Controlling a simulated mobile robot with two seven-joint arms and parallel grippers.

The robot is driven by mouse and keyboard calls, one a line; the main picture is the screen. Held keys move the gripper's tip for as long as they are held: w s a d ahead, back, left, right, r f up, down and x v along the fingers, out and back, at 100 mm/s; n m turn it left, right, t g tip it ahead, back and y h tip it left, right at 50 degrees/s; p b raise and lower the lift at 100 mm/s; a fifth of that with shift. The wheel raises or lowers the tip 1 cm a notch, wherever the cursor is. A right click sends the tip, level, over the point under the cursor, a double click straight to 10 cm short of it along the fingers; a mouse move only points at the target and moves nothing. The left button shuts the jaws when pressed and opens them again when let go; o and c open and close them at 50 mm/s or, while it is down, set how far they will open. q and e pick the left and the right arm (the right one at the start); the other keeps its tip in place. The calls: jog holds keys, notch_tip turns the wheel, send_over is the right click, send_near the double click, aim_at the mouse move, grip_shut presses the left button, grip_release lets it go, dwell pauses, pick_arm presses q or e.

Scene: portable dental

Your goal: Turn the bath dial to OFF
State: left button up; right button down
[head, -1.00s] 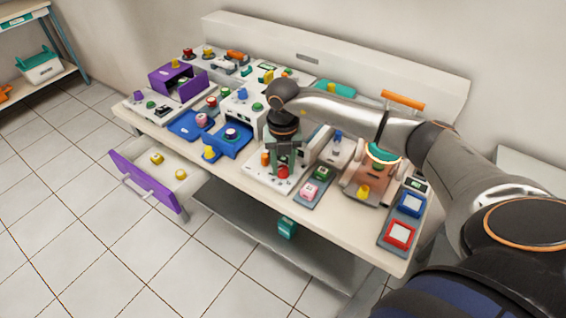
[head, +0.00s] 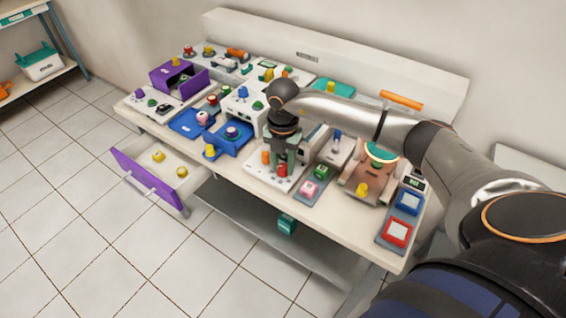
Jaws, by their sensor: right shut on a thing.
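My right gripper (head: 283,168) points down over a white panel (head: 256,179) at the front of the bench. It is shut on a red knob (head: 282,171) that shows at its fingertips. The arm and fingers partly cover the knob and panel. An orange knob (head: 266,157) stands just left of the fingers. I cannot read any label or OFF mark, so I cannot confirm which dial is the bath dial. My left gripper is not in view.
Right of the panel are a grey block with pink and green buttons (head: 314,182), a brown device (head: 364,184) and a blue-and-red switch plate (head: 402,218). A blue unit (head: 231,143) stands left. An open purple-fronted drawer (head: 147,183) juts out at the front left.

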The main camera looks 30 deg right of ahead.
aim_at(283, 166)
jog(key=c, duration=0.6)
grip_release()
jog(key=shift+o, duration=0.2)
notch_tip(283, 166, up, 13)
jog(key=shift+f+b, duration=0.2)
jog(key=shift+b, duration=0.2)
